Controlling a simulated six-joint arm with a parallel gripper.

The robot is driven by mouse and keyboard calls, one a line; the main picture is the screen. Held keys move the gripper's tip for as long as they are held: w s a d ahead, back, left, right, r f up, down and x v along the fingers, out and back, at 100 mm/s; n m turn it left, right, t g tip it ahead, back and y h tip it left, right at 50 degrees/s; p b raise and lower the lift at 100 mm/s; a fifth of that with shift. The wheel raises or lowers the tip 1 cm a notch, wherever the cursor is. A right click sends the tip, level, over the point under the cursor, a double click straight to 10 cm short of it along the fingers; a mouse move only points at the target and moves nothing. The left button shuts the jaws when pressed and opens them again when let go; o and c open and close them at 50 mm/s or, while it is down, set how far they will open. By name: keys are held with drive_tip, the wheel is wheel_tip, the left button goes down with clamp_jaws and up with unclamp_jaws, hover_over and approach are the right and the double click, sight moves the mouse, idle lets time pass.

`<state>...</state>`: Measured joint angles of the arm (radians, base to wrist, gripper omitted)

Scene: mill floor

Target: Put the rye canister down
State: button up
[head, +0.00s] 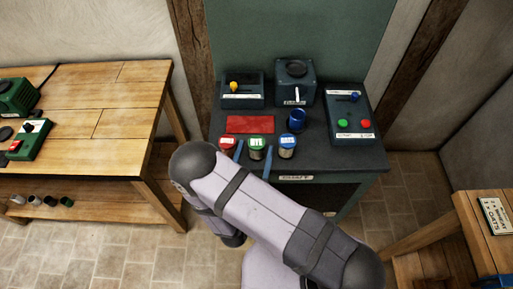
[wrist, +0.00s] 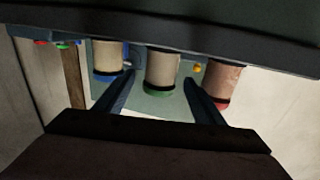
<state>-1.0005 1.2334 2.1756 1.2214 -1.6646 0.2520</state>
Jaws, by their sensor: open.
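Three small canisters stand in a row along the front of the dark bench: one red-lidded (head: 228,144), one green-lidded (head: 257,148) and one blue-lidded (head: 287,147). Their labels are too small to read, so I cannot tell by name which is the rye canister. My gripper (head: 253,161) is open, one finger on each side of the green-lidded canister. In the wrist view, which looks upside down, the green-lidded canister (wrist: 162,72) is between the open fingers, with gaps on both sides. The blue-lidded (wrist: 108,62) and red-lidded (wrist: 222,82) canisters stand outside the fingers.
A red mat (head: 250,124) lies behind the canisters, with a blue cup (head: 297,121) to its right. Control boxes, including one with green and red buttons (head: 348,110), stand behind and right. A wooden table (head: 130,100) is at left, another (head: 485,225) at lower right.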

sight(257, 142)
drive_tip(key=shift+x, duration=1.45)
drive_tip(key=c, duration=1.4)
drive_tip(key=shift+r, duration=0.1)
drive_tip(key=shift+d+r+b, duration=0.1)
drive_tip(key=shift+r+b, duration=0.85)
drive_tip(key=shift+r, duration=3.95)
